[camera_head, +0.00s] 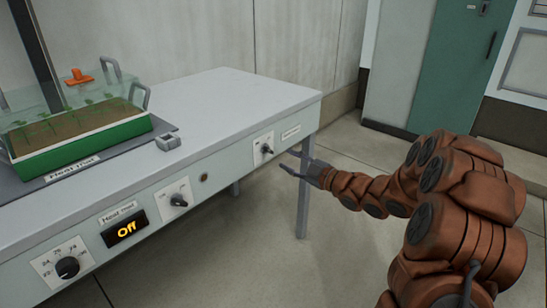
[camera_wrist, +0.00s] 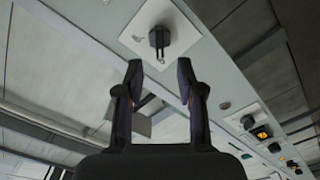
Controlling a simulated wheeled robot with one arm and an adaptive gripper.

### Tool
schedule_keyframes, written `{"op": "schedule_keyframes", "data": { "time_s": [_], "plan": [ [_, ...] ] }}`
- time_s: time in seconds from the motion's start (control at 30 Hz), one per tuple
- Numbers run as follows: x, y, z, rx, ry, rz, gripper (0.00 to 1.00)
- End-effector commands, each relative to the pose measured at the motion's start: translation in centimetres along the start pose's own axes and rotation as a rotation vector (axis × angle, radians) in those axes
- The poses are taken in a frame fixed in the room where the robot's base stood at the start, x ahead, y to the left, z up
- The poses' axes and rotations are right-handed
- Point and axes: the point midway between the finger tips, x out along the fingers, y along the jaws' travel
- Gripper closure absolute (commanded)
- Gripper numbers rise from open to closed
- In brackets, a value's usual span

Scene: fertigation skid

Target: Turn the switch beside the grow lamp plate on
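The switch (camera_head: 266,149) is a dark rotary knob on a white plate at the right end of the bench's front panel. A small label plate (camera_head: 291,131) sits to its right, its lettering too small to read. In the wrist view the knob (camera_wrist: 159,41) is ahead of my gripper (camera_wrist: 159,75), roughly centred between the two fingers and beyond their tips. The fingers are open with nothing between them. In the head view my gripper (camera_head: 289,161) is just in front of and right of the knob, apart from it. The knob's setting marks are not readable.
Left along the panel are a small round indicator (camera_head: 204,178), another knob (camera_head: 179,200), a "Heat mat" display (camera_head: 126,229) reading "Off", and a dial (camera_head: 67,267). A green seedling tray (camera_head: 85,151) stands on the bench. The bench top's right part (camera_head: 235,100) is clear.

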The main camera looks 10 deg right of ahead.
Motion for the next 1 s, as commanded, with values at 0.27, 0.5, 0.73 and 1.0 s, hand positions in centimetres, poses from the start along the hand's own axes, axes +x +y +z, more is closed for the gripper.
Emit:
{"op": "schedule_keyframes", "data": {
  "time_s": [0.27,0.5,0.73,1.0],
  "plan": [
    [3.2,-0.1,0.0,-0.001,0.0,-0.001,0.62],
    [5.7,-0.1,0.1,0.0,-0.003,-0.001,0.62],
    [6.9,0.0,0.0,0.0,-0.003,0.0,0.62],
    [7.1,0.0,0.0,0.001,-0.004,0.0,0.62]
  ]
}}
